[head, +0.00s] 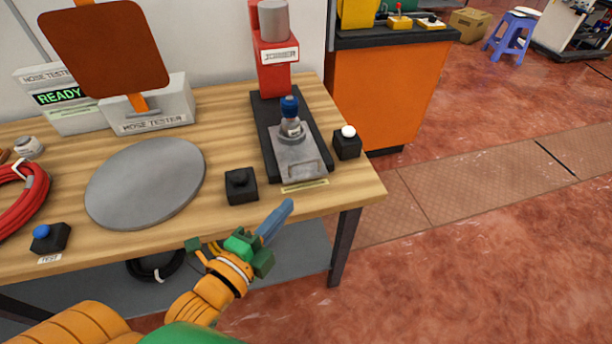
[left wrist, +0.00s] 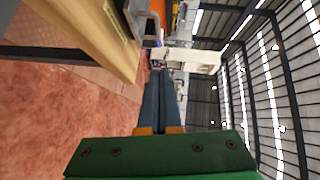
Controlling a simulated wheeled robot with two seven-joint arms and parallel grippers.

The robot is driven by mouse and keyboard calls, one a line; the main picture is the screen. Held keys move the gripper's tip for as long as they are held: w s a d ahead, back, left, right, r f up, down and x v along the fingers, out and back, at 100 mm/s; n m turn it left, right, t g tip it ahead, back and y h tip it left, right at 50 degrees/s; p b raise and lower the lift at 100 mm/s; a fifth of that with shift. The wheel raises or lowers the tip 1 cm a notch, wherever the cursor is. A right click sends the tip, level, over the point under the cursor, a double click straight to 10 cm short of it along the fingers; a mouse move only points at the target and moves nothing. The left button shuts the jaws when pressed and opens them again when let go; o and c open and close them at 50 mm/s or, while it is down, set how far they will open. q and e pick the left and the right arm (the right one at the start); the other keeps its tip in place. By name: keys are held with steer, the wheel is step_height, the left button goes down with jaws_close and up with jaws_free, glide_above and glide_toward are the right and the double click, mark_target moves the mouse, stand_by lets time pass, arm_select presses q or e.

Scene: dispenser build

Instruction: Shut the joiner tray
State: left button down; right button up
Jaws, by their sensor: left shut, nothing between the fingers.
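The joiner (head: 275,55) is a red press with a grey cylinder head at the back of the wooden bench. Its grey metal tray (head: 303,168) sits at the front end of a black base rail (head: 265,123), out from under the press head. A grey fitting with a blue top (head: 289,108) stands upright on the tray. My left gripper (head: 286,208) is in front of the bench edge, below and apart from the tray. Its blue-grey fingers are together and empty; they also show in the left wrist view (left wrist: 160,78). My right gripper is not in view.
A round grey plate (head: 146,182) and the hose tester (head: 150,108) are further left. Open floor lies right of the bench (head: 362,192).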

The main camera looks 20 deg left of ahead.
arm_select(q)
steer(key=x, duration=0.9)
steer(key=shift+w+r+p, duration=0.1)
steer(key=shift+w+p, duration=0.05)
steer(key=shift+p, duration=0.25)
steer(key=shift+w+a+f, duration=0.15)
steer(key=shift+w+a, duration=0.25)
steer(key=shift+w, duration=0.1)
steer(key=shift+w+a+f, duration=0.2)
steer(key=shift+w+a, duration=0.15)
steer(key=shift+w, duration=0.15)
steer(key=shift+w+a+f, duration=0.15)
steer(key=shift+w+a, duration=0.25)
steer(key=shift+w, duration=0.05)
